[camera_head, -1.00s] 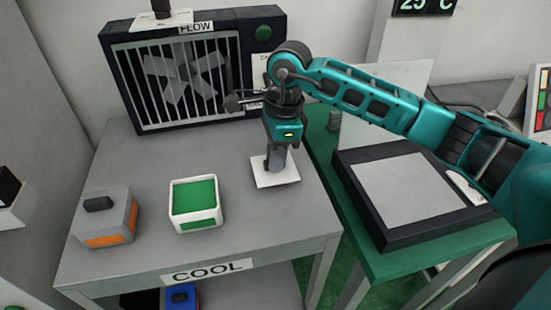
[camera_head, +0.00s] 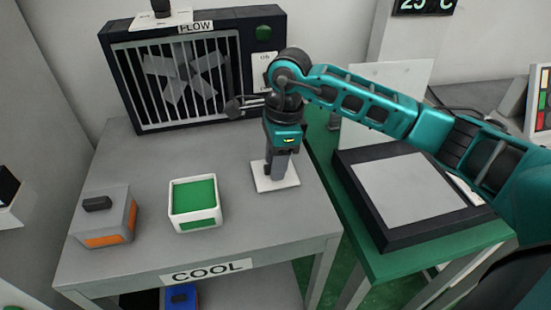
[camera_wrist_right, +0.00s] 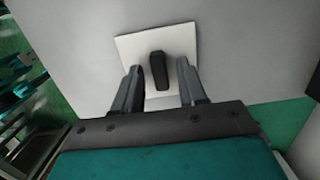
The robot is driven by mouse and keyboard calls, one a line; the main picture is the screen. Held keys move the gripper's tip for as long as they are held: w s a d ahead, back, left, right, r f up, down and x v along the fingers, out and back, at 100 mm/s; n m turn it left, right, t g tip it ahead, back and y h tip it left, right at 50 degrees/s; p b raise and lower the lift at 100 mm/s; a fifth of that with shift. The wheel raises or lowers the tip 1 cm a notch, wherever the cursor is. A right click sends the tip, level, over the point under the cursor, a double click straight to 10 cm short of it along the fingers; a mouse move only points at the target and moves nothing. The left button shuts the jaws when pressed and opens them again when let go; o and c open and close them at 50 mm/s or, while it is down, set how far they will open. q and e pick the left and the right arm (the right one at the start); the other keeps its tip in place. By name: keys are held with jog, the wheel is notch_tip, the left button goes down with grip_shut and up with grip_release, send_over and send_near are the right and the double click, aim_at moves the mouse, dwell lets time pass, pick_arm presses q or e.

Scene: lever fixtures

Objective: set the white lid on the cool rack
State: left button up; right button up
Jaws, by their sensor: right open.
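The white lid (camera_head: 263,181) is a flat square plate lying on the grey top of the cool rack (camera_head: 245,215), near its right edge. In the right wrist view the lid (camera_wrist_right: 128,48) shows a dark upright handle (camera_wrist_right: 159,70) at its middle. My right gripper (camera_head: 276,178) points down over the lid in the head view. In the right wrist view its two fingers (camera_wrist_right: 160,88) are open, one on each side of the handle and apart from it. My left gripper is in no view.
A white box with a green top (camera_head: 195,201) and a grey-orange box (camera_head: 107,216) with a dark handle stand left on the rack. A caged fan (camera_head: 188,75) stands at the back. A green table with a black-framed plate (camera_head: 410,190) is at right.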

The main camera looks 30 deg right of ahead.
jog(key=shift+r, duration=0.4)
notch_tip(320, 180, up, 12)
jog(key=d, duration=0.1)
jog(key=shift+s+d+f, duration=0.15)
jog(key=shift+d+f, duration=0.05)
jog(key=shift+f, duration=0.05)
